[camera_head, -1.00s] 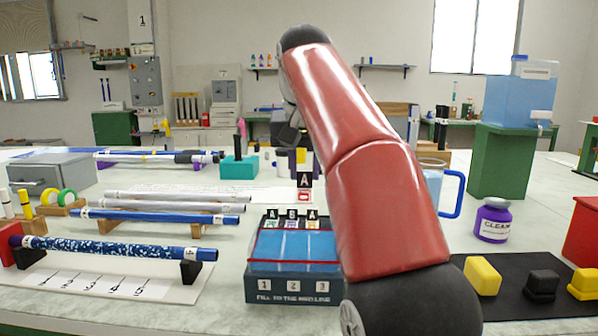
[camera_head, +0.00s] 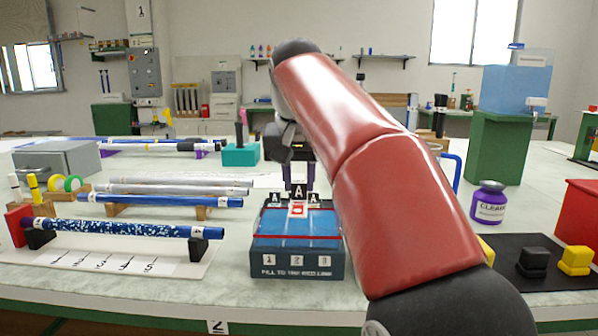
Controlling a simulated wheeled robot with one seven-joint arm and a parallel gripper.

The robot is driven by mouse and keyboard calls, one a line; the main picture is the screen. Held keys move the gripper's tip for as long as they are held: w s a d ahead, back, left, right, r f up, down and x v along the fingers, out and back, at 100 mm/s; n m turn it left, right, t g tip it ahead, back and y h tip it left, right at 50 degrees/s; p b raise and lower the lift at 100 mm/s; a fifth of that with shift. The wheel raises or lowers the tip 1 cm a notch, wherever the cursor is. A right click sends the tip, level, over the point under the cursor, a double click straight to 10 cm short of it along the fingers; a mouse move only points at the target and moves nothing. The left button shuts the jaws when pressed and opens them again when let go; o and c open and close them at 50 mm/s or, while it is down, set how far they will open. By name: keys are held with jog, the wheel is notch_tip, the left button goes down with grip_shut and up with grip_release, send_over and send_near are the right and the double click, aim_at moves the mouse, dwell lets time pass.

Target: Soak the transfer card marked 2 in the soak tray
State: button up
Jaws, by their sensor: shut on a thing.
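The soak tray (camera_head: 297,262) is a dark box with blue liquid, a red line around it and compartments numbered 1, 2 and 3 on its front. Small A-marked tags (camera_head: 275,198) stand along its back edge. My gripper (camera_head: 299,178) is shut on a transfer card (camera_head: 298,207), a small white card with a red mark and a black tab lettered A. The card hangs upright in line with the tray's middle compartment, near its back edge. I cannot tell its exact height over the liquid, and no number 2 is readable on it. My red arm covers the area right of the tray.
Left of the tray, a speckled blue rod (camera_head: 120,229) lies on a stand, with more rods behind it. To the right are a purple cleaner bottle (camera_head: 489,203), a black mat (camera_head: 507,268) with blocks, and a water tank (camera_head: 515,92) on a green stand.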

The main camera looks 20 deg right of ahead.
aim_at(299, 201)
jog(key=shift+f+b, duration=1.55)
jog(key=shift+f, duration=0.9)
dwell(3.0)
notch_tip(299, 201, up, 5)
jog(key=p, duration=0.5)
jog(key=shift+f, duration=0.15)
jog(key=shift+r, duration=1)
jog(key=shift+r, duration=2)
